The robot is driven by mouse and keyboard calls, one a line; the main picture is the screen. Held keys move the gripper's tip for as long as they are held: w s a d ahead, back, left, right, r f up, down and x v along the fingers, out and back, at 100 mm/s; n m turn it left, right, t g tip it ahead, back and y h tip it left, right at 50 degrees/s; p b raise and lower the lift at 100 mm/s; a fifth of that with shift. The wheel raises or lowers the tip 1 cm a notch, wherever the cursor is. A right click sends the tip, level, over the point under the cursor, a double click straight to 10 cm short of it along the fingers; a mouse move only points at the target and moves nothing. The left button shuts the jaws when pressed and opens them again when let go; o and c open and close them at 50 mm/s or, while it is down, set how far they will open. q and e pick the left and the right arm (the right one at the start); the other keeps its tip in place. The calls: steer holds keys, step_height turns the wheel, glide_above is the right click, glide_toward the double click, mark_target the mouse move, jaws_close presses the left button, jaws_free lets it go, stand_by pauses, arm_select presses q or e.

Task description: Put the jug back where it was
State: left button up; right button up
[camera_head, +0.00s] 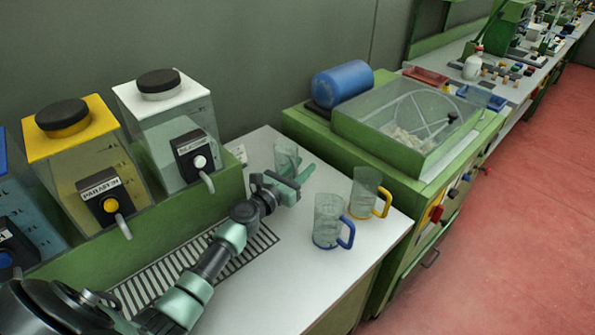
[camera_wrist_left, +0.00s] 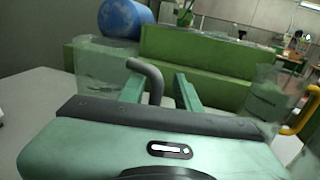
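A clear jug (camera_head: 286,156) stands upright on the white counter, behind my left gripper (camera_head: 296,181). In the left wrist view this jug (camera_wrist_left: 98,66) is at the left, and its grey handle (camera_wrist_left: 154,78) comes down between the two fingers of the gripper (camera_wrist_left: 160,92). The fingers stand apart, with a gap showing between the handle and the right finger. A clear jug with a blue handle (camera_head: 328,222) and one with a yellow handle (camera_head: 365,193) stand to the right. My right gripper is not in view.
Dispensers with a yellow lid (camera_head: 72,120) and a white lid (camera_head: 165,98) stand on a green ledge (camera_head: 165,232) behind a drain grille (camera_head: 150,286). A green machine with a clear cover (camera_head: 400,112) and a blue drum (camera_head: 342,84) is beyond the counter.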

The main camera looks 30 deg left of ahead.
arm_select(q)
steer(key=s, duration=0.4)
steer(key=s+a, duration=0.1)
steer(key=s, duration=0.7)
steer(key=shift+a+r+b, duration=0.1)
steer(key=shift+a+b, duration=0.2)
steer(key=shift+a, duration=0.05)
